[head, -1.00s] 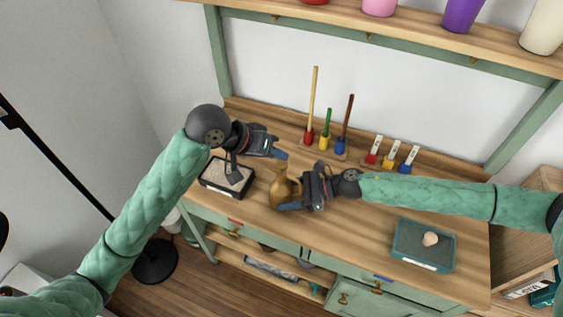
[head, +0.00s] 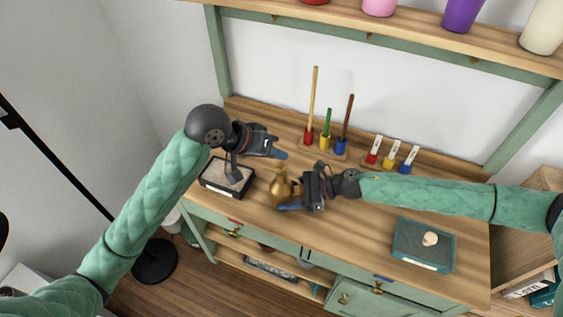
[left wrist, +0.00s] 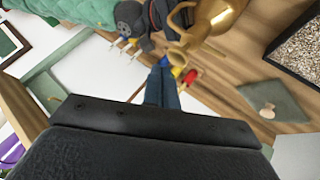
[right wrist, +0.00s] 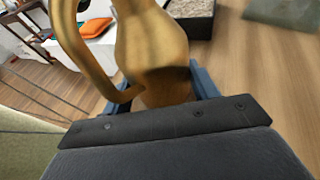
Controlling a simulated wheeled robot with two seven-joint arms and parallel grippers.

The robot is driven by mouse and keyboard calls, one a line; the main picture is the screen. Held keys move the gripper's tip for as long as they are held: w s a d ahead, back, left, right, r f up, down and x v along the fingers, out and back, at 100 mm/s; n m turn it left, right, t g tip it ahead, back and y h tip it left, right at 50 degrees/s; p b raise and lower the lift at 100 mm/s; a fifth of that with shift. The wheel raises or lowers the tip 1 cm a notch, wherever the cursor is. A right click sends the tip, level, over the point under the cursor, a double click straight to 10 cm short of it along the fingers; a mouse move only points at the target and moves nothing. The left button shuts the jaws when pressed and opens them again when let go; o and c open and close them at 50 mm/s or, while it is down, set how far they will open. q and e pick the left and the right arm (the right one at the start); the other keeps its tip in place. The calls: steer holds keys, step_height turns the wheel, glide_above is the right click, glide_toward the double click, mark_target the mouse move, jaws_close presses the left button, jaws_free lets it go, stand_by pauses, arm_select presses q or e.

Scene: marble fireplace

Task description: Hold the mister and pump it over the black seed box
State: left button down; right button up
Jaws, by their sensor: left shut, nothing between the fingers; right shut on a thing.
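The brass mister (head: 279,189) is held above the wooden worktop. My right gripper (head: 290,195) is shut around its body; the right wrist view shows the mister (right wrist: 152,50) between the blue fingers, with its curved handle at the left. The black seed box (head: 210,188), filled with pale grit, sits at the worktop's left end, left of the mister. My left gripper (head: 279,154) is shut and empty, just above the mister and apart from it in the head view. The mister (left wrist: 215,18) and the seed box (left wrist: 283,66) also show in the left wrist view.
A teal box (head: 408,259) with a pale lump on it sits at the worktop's right. Red, yellow and blue holders with upright sticks (head: 326,130) and several labelled pots (head: 389,160) stand along the back. A shelf (head: 420,38) with coloured pots hangs above.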

mark_target(277, 165)
arm_select(q)
steer(key=shift+f, duration=1.25)
stand_by(1.8)
steer(key=shift+r, duration=1.3)
steer(key=shift+r, duration=0.15)
steer(key=shift+r, duration=2.35)
stand_by(1.2)
